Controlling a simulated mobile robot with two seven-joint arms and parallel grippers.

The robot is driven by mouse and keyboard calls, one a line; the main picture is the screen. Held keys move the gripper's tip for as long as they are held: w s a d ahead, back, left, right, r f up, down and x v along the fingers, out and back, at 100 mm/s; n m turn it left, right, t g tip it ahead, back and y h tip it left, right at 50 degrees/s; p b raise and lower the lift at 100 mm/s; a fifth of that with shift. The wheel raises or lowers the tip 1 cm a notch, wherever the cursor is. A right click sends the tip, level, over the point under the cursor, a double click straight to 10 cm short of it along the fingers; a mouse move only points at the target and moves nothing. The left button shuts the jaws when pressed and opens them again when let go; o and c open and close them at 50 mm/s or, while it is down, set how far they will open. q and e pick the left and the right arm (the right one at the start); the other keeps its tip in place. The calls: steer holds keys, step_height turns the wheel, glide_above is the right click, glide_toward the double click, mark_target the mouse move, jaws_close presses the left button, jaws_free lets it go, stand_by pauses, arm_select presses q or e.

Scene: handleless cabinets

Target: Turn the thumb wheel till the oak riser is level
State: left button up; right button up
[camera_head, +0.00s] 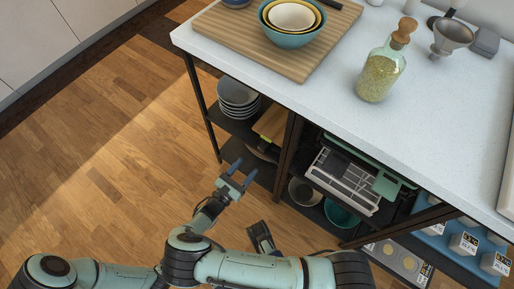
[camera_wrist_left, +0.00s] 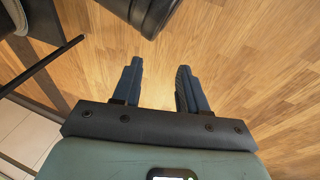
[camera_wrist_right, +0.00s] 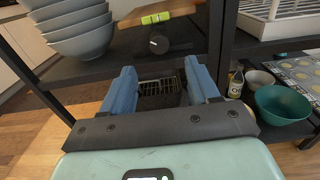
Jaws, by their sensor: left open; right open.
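The oak riser (camera_wrist_right: 178,9) is a light wooden board on the shelf, with a bright green level vial (camera_wrist_right: 156,18) on its front edge. A round black thumb wheel (camera_wrist_right: 159,44) sits just below the vial. The riser also shows in the head view (camera_head: 271,124), left of a dark upright. I cannot tell where the bubble sits or whether the riser is level. My right gripper (camera_wrist_right: 158,75) is open and empty, its fingers pointing at the shelf, with the wheel ahead between them. It shows in the head view (camera_head: 242,172). My left gripper (camera_wrist_left: 158,72) is open and empty above the floor.
Stacked grey bowls (camera_wrist_right: 75,28) stand left of the riser. A dark upright (camera_wrist_right: 221,35) stands to its right, with a white rack (camera_head: 343,181) beyond. A teal bowl (camera_wrist_right: 283,104) sits lower right. The worktop (camera_head: 330,120) overhangs the shelves. The wooden floor (camera_head: 90,165) is clear at left.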

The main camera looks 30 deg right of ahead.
mark_target(261, 150)
arm_select(q)
steer(key=shift+s+a+f+b, duration=0.15)
steer(key=shift+s+f+b, duration=0.2)
steer(key=shift+f, duration=0.25)
steer(key=shift+s+a+f+b, duration=0.1)
steer(key=shift+s+f+b, duration=0.15)
steer(key=shift+s+f, duration=0.25)
arm_select(e)
steer(key=x, duration=1)
steer(key=shift+a, duration=0.1)
arm_select(q)
steer(key=shift+w, duration=0.1)
arm_select(e)
steer(key=shift+c, duration=0.2)
